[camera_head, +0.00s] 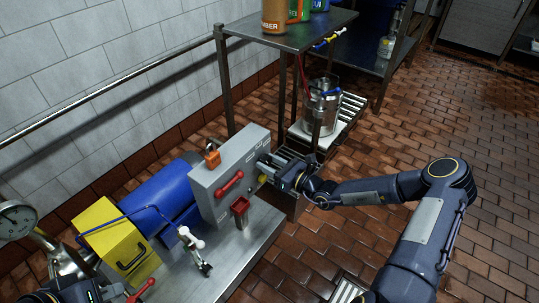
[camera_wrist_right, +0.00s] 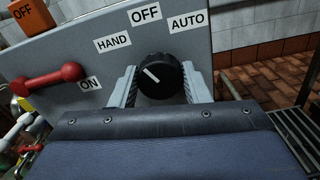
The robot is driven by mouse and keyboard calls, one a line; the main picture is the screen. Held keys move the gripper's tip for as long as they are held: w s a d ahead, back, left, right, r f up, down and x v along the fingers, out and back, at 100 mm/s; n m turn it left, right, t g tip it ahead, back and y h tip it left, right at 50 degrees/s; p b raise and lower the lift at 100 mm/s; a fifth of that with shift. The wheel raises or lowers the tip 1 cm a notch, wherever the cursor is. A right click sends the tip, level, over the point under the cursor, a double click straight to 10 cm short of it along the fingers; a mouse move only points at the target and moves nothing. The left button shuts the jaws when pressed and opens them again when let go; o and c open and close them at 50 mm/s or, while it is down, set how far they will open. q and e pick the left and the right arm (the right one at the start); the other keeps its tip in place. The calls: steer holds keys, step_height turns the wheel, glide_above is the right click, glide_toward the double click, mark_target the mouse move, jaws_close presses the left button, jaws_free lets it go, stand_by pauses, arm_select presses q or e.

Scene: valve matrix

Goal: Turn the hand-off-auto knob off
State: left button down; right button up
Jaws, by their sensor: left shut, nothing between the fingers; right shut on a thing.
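The hand-off-auto knob (camera_wrist_right: 160,76) is a round black knob with a white pointer line, on a grey panel box (camera_head: 228,175). In the right wrist view the pointer slants up and left, toward the HAND label (camera_wrist_right: 112,42), away from the OFF label (camera_wrist_right: 145,13) and the AUTO label (camera_wrist_right: 187,23). My right gripper (camera_head: 268,170) is at the panel, its fingers shut on the knob from both sides. In the head view the gripper hides the knob. My left gripper (camera_head: 115,291) is shut and empty at the bottom left edge, partly cut off.
A red lever handle (camera_head: 230,183) and an orange OFF tag (camera_head: 212,158) are on the same box. A blue motor (camera_head: 165,200), yellow box (camera_head: 110,235) and small valve (camera_head: 195,245) stand on the steel table (camera_head: 225,270). A shelf (camera_head: 290,35) stands behind.

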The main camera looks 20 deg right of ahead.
steer(key=m+p, duration=0.2)
steer(key=shift+r+m, duration=0.2)
steer(key=shift+m, duration=0.1)
arm_select(q)
steer(key=shift+r+p, duration=1.2)
steer(key=shift+r, duration=1.55)
arm_select(e)
steer(key=shift+f+m, duration=0.2)
steer(key=shift+m, duration=1.2)
steer(key=o, duration=1)
steer(key=shift+c, duration=0.2)
arm_select(q)
steer(key=shift+r+p, duration=0.65)
arm_select(e)
steer(key=v, duration=0.7)
steer(key=shift+s+d, duration=0.3)
